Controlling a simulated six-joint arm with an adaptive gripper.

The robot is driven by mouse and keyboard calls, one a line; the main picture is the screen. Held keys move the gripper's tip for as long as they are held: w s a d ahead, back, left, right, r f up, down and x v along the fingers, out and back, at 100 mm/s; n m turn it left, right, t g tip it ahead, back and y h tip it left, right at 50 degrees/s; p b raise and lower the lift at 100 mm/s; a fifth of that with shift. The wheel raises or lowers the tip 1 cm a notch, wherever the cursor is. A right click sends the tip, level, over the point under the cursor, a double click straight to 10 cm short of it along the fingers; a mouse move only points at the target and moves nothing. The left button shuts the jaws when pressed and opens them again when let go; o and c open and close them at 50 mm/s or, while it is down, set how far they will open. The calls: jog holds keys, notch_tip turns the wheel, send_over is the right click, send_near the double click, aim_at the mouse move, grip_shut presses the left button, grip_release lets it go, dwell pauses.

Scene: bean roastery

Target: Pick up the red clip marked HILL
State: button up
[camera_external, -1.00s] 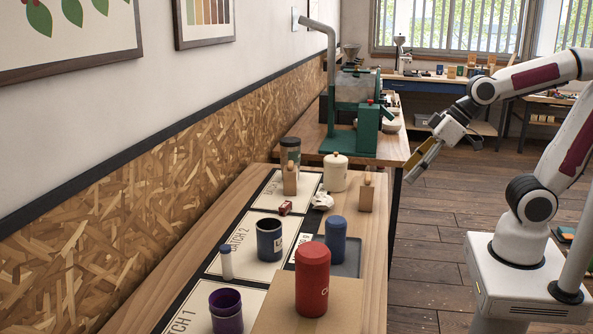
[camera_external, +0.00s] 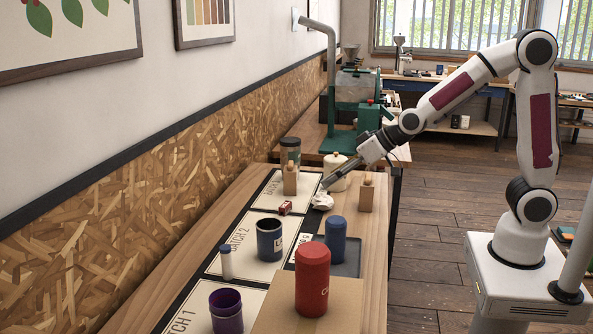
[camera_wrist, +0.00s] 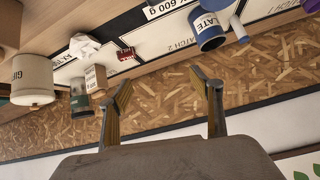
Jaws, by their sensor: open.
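A small red clip (camera_external: 285,208) lies on the far batch sheet, near the sheet's front edge; its marking is too small to read. It also shows in the wrist view as a small red piece (camera_wrist: 126,54) with pale lettering. My gripper (camera_external: 325,184) is above the far part of the table, beyond the clip and to its right in the external view, apart from it. In the wrist view my gripper (camera_wrist: 163,84) has its two fingers spread wide with nothing between them, and the clip appears beyond the left finger.
A crumpled white cloth (camera_external: 322,201) lies right of the clip. A wooden block (camera_external: 290,180), a dark canister (camera_external: 290,150) and a cream lidded jar (camera_external: 336,164) stand behind. A dark blue cup (camera_external: 269,240), blue canister (camera_external: 336,238) and red canister (camera_external: 312,280) stand nearer.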

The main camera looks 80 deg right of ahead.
jog(key=w+d+f+m+t+h, duration=0.1)
jog(key=w+d+f+h, duration=0.1)
jog(key=w+d+f, duration=0.4)
jog(key=m+h, duration=0.1)
jog(key=h, duration=0.1)
send_near(287, 205)
jog(key=x, duration=0.3)
jog(key=shift+f, duration=0.15)
jog(key=shift+x, duration=1.3)
jog(key=shift+w, duration=0.1)
jog(key=shift+t, duration=0.3)
jog(key=shift+x, duration=2.5)
jog(key=shift+d, duration=0.15)
jog(key=shift+c, duration=0.3)
jog(key=c, duration=0.8)
